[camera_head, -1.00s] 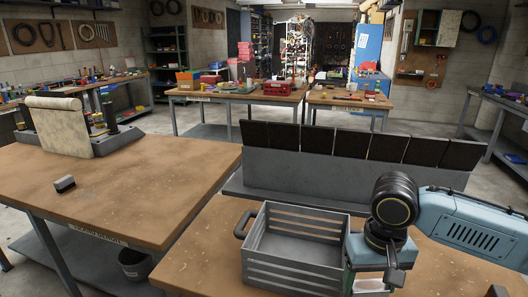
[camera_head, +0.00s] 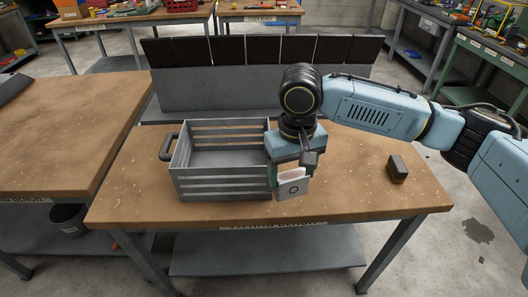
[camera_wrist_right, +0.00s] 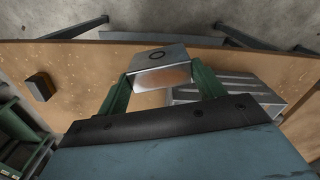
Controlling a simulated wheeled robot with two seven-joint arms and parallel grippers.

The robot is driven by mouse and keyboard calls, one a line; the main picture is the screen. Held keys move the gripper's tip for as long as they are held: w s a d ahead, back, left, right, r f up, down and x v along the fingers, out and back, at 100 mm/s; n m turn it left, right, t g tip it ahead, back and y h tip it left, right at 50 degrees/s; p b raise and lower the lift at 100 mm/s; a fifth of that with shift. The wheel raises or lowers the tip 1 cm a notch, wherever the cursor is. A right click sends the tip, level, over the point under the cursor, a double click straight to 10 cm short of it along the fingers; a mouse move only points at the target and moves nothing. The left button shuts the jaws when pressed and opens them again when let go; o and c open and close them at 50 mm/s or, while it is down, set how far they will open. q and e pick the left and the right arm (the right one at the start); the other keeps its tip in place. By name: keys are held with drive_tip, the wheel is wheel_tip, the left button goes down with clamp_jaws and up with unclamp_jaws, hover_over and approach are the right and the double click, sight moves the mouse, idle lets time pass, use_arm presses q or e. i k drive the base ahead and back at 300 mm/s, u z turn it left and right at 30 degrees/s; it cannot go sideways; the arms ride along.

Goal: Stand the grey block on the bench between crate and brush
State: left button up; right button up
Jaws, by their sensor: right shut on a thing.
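The grey block (camera_head: 293,189) is in my right gripper (camera_head: 290,175), just right of the slatted grey crate (camera_head: 222,188) near the front of the bench (camera_head: 345,195). In the wrist view the block (camera_wrist_right: 158,56) sits between the two green fingers of the gripper (camera_wrist_right: 162,78), which are shut on it. I cannot tell whether its lower end touches the bench. A dark brush (camera_head: 397,168) with a brown lower part lies to the right, apart from the gripper. It also shows in the wrist view (camera_wrist_right: 40,86). My left gripper is not in view.
A grey rack with dark slanted panels (camera_head: 255,88) runs along the back of the bench. The bench top between gripper and brush is clear. Another bench (camera_head: 65,135) stands to the left, with a dark bin (camera_head: 70,218) below the gap.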

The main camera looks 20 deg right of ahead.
sight(343, 176)
drive_tip(key=k, duration=1.2)
drive_tip(key=z, duration=0.6)
drive_tip(key=i, duration=0.35)
drive_tip(key=z, duration=0.85)
drive_tip(key=i, duration=1.25)
drive_tip(key=u, duration=0.85)
drive_tip(key=i, duration=0.6)
drive_tip(key=u, duration=0.6)
